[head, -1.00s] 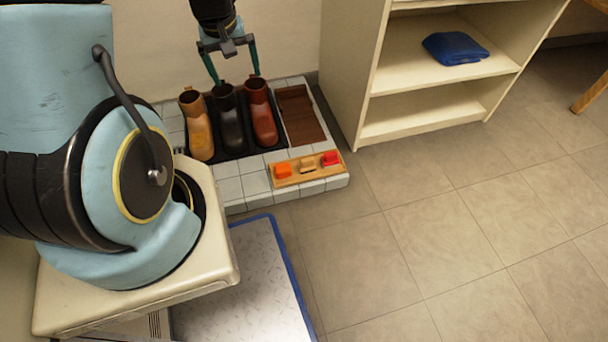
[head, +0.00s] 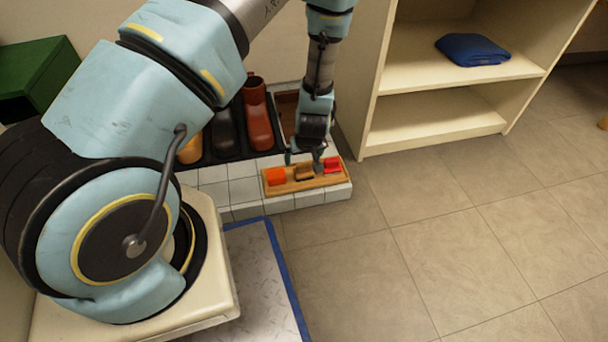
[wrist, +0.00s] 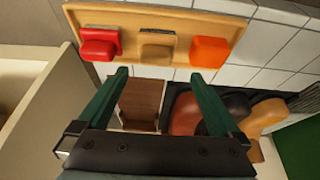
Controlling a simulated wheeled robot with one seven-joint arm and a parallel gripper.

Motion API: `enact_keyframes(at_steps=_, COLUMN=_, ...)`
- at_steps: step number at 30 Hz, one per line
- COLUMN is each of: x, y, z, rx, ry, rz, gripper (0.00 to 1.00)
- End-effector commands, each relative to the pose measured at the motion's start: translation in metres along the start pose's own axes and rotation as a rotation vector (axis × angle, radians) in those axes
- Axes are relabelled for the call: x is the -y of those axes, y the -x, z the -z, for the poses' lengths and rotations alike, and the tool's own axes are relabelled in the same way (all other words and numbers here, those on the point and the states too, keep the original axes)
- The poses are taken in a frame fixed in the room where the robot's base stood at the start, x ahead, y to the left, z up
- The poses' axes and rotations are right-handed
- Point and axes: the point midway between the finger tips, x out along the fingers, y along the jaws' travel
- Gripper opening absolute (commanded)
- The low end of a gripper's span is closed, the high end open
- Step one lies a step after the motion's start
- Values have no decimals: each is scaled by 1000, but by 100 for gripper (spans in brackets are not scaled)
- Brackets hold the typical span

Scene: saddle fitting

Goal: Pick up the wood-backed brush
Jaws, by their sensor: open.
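The wood-backed brush (head: 304,172) is the small tan and brown block in the middle of a wooden tray (head: 330,181). A red item lies to its right and an orange one to its left in the head view. My gripper (head: 304,161) is open and appears just above the brush, pointing down. In the wrist view the brush (wrist: 157,46) lies ahead of the gap between the open fingertips (wrist: 160,74). Nothing is between the fingers at tray height. The gripper hides part of the tray's back edge in the head view.
The red item (wrist: 98,45) and orange item (wrist: 210,52) flank the brush closely. Several boots, including a red-brown one (head: 257,115), stand behind on the white tiled platform (head: 238,190). A cream shelf unit (head: 430,139) with a folded blue cloth (head: 472,50) stands at right.

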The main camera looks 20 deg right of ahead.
Motion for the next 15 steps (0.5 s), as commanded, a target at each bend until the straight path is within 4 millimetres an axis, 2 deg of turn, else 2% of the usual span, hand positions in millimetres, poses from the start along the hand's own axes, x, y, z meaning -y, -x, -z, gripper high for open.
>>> enact_keyframes(at_steps=1, x=0, y=-10, z=-1, rx=1, ry=0, rz=1, gripper=100)
enact_keyframes(at_steps=8, x=-3, y=-26, z=-3, rx=1, ry=-1, rz=0, gripper=100)
enact_keyframes(at_steps=15, x=-7, y=-61, z=-5, rx=1, ry=-1, rz=0, gripper=100)
